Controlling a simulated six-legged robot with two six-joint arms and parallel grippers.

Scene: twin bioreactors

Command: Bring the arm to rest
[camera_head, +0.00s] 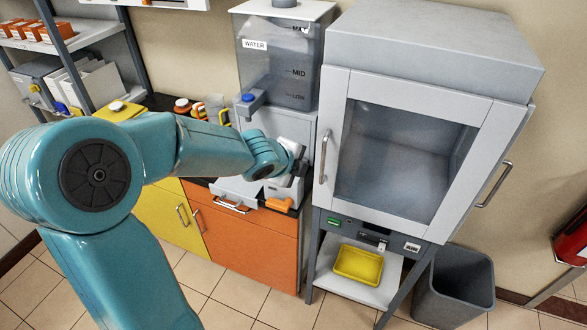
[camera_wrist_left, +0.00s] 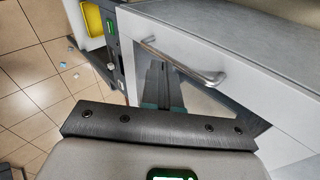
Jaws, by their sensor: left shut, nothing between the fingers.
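My left arm (camera_head: 205,147) comes in from the left of the head view and reaches across the counter toward the cabinet. Its wrist end is in front of the water tank's stand, left of the cabinet door. The fingers are hard to make out there. In the left wrist view my left gripper (camera_wrist_left: 162,85) is shut and empty, with the cabinet door and its handle (camera_wrist_left: 185,62) just beyond it. I cannot tell the exact gap. My right gripper is in neither view.
The grey cabinet (camera_head: 430,50) has its glass door closed. A yellow tray (camera_head: 358,265) sits on the shelf below, with a grey bin (camera_head: 455,285) to the right. The water tank (camera_head: 280,65) stands behind my wrist. Tiled floor is open in front.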

